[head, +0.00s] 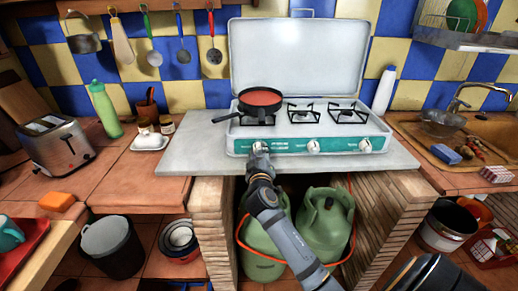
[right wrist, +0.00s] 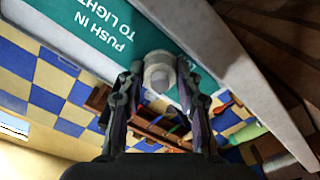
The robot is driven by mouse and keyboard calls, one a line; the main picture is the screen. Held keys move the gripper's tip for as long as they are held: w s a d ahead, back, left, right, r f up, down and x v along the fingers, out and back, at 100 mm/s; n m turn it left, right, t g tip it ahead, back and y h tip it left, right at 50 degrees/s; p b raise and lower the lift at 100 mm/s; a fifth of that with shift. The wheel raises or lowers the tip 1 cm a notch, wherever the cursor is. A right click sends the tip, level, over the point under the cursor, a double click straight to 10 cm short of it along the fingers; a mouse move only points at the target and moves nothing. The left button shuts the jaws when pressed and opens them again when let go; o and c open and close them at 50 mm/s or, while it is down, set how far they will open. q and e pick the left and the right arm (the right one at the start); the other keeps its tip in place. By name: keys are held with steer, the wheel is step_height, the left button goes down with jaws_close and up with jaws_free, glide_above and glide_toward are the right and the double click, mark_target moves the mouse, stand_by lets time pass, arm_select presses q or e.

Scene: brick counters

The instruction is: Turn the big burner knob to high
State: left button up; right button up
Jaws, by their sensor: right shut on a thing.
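The white camping stove (head: 297,60) stands on the grey slab with its lid up. Its green front strip carries white knobs: a left one hidden behind my gripper in the head view, a middle knob (head: 313,146) and a right knob (head: 365,145). My right gripper (head: 260,148) is at the left knob, below the pan's burner. In the right wrist view its fingers (right wrist: 160,95) are on both sides of the round white knob (right wrist: 160,70), shut on it. The knob's pointer mark cannot be made out. My left gripper is not in view.
A dark frying pan (head: 260,99) with red contents sits on the left burner, its handle pointing left. The slab's front edge (head: 180,168) lies below the knobs. Green gas bottles (head: 325,222) with an orange hose stand underneath. A white bottle (head: 384,90) stands right of the lid.

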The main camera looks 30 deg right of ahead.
steer(key=n+p, duration=0.3)
steer(key=n, duration=0.2)
steer(key=shift+r+n, duration=0.15)
steer(key=shift+n, duration=0.15)
steer(key=shift+f+n+p, duration=0.2)
steer(key=shift+n+p, duration=0.9)
steer(key=shift+n, duration=1)
